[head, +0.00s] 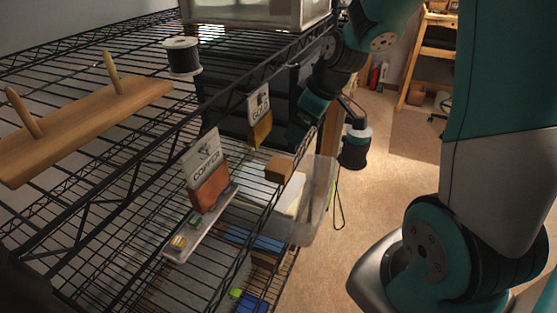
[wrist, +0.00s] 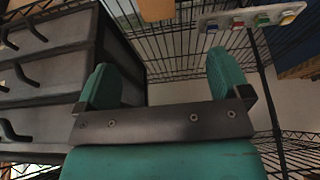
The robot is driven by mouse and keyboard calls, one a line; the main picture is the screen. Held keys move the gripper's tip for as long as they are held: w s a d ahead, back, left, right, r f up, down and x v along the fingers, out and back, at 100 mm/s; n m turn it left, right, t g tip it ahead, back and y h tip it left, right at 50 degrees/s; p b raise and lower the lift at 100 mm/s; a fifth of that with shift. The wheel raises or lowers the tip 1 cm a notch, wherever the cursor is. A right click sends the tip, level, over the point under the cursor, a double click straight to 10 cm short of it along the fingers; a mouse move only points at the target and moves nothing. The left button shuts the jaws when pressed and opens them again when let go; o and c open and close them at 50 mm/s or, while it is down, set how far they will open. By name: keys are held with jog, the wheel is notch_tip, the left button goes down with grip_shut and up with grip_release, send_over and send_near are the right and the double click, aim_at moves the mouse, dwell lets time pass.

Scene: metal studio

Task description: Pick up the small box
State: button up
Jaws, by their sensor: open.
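The small box (head: 279,168) is a plain brown cube near the front edge of the wire shelf in the head view. A brown block that looks like it shows at the top edge of the wrist view (wrist: 156,9), cut off by the frame. My gripper (wrist: 165,75) has teal fingers spread wide with nothing between them. In the head view my gripper (head: 303,122) is above and slightly right of the box, apart from it, with its fingertips hard to make out.
Copper (head: 209,175) and gold (head: 260,115) cards stand near the box. A strip with coloured pieces (head: 202,222) lies left of it. Dark drawers (wrist: 50,75) fill the wrist view's left. A clear bin (head: 318,195) is below right. A wooden peg rack (head: 80,130) and spool (head: 182,57) stand left.

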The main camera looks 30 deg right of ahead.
send_near(280, 165)
jog(key=x, duration=0.5)
jog(key=shift+a, duration=0.4)
jog(key=shift+d+p+x, duration=0.15)
jog(key=shift+d+x, duration=0.05)
jog(key=shift+x, duration=1.2)
jog(key=shift+d+p+x, duration=0.15)
jog(key=shift+x, duration=1.2)
jog(key=c, duration=1)
